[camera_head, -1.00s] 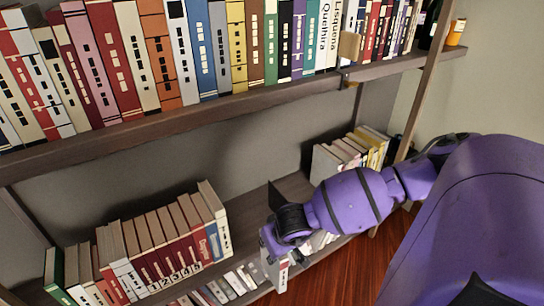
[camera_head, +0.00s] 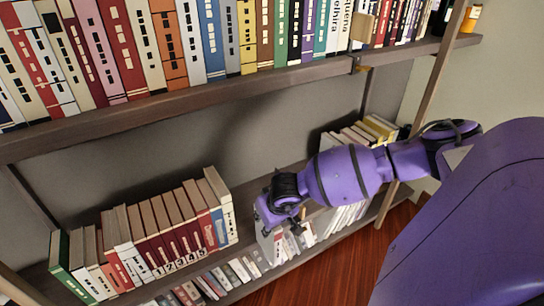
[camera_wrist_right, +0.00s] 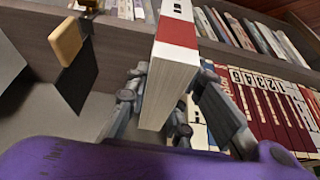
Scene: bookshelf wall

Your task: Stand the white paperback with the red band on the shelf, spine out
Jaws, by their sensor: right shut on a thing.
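The white paperback with the red band (camera_wrist_right: 170,75) is held between the two fingers of my right gripper (camera_wrist_right: 168,103) in the right wrist view, its page edges showing. In the head view my right gripper (camera_head: 285,222) is at the front of the lower shelf (camera_head: 248,208), in the gap right of the numbered red books. The paperback (camera_head: 270,244) shows there only in part, below the gripper. My left gripper is not in view.
The numbered red books (camera_head: 172,235) stand left of the gap; pale books (camera_head: 350,138) stand to its right. A black bookend with a wooden block (camera_wrist_right: 66,42) shows in the right wrist view. The full upper shelf (camera_head: 190,103) is above; a lower row of books (camera_head: 215,280) is below.

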